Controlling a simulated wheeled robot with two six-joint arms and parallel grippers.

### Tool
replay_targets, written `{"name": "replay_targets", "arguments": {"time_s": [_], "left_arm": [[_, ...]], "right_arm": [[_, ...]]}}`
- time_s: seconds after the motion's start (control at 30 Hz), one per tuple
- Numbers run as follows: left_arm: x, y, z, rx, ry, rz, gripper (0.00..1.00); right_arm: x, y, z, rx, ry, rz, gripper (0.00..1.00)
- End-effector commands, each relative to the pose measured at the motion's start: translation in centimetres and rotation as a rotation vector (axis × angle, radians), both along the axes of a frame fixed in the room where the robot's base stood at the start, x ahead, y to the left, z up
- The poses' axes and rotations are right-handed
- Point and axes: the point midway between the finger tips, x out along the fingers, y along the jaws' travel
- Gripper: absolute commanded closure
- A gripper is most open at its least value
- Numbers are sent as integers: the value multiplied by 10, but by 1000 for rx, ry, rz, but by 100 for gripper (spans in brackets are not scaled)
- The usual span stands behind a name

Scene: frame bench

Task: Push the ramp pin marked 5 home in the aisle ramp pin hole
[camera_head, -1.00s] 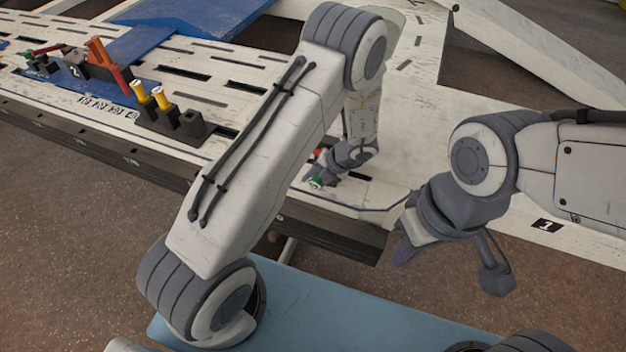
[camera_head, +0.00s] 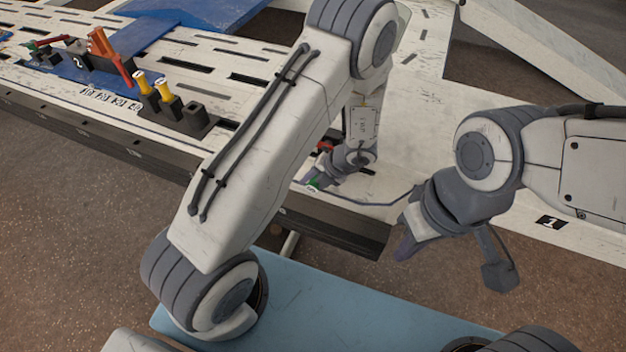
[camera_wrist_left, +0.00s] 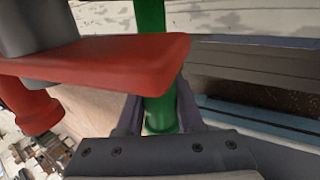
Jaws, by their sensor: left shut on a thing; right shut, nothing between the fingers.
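My left gripper (camera_head: 318,180) reaches down to the near edge of the white bench and is shut on a green pin. In the left wrist view the green shaft (camera_wrist_left: 153,65) stands between the fingers. The aisle ramp pin hole cannot be made out, so I cannot tell whether the pin is in it. My right gripper (camera_head: 405,245) is shut and empty, in front of the bench edge.
Yellow pins (camera_head: 163,88) stand in a black holder (camera_head: 195,120) on the bench at left. Orange-red parts (camera_head: 108,55) stand behind them. A blue ramp panel (camera_head: 190,10) lies at the back. A dark cord-like line (camera_head: 365,203) runs along the bench near my left gripper.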

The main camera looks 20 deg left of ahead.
Motion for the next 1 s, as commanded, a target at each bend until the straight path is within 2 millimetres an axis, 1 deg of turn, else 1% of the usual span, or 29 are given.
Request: {"name": "replay_targets", "arguments": {"time_s": [0.7,1.0], "left_arm": [[-29,1,0,0,1,-1,100],[-33,1,0,0,1,-1,100]], "right_arm": [[0,0,-9,0,0,0,100],[0,0,-10,0,0,0,100]]}}
